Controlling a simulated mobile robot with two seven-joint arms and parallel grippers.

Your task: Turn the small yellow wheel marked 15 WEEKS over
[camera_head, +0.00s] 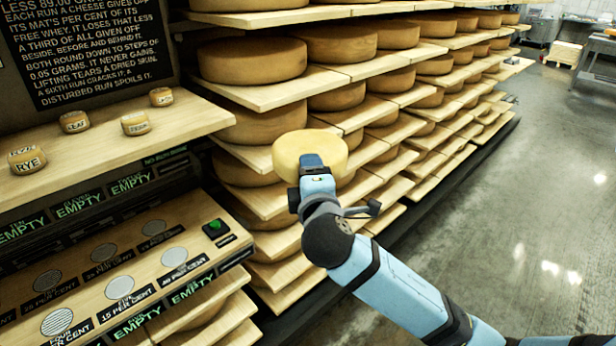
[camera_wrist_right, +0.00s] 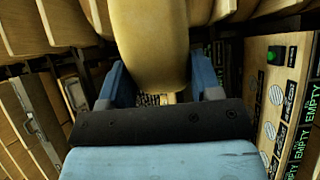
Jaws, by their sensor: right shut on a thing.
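A small pale yellow wheel (camera_head: 300,147) is in front of the shelves in the head view, tilted, with a plain broad face partly toward the camera. My right gripper (camera_head: 312,172) is shut on its near side, and I see no support under it. In the right wrist view the wheel (camera_wrist_right: 150,40) sits edge-on between the two blue fingers of the right gripper (camera_wrist_right: 157,82). No 15 WEEKS mark shows on its visible surface. My left gripper is not in view.
Shelves with boards of larger brown wheels (camera_head: 250,61) stand close behind. At left, a wooden ledge (camera_head: 85,150) holds several small labelled wheels, below a black text board (camera_head: 90,45). Under it is a panel (camera_head: 190,215) with grey discs and a green button. Open floor (camera_head: 540,200) lies at right.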

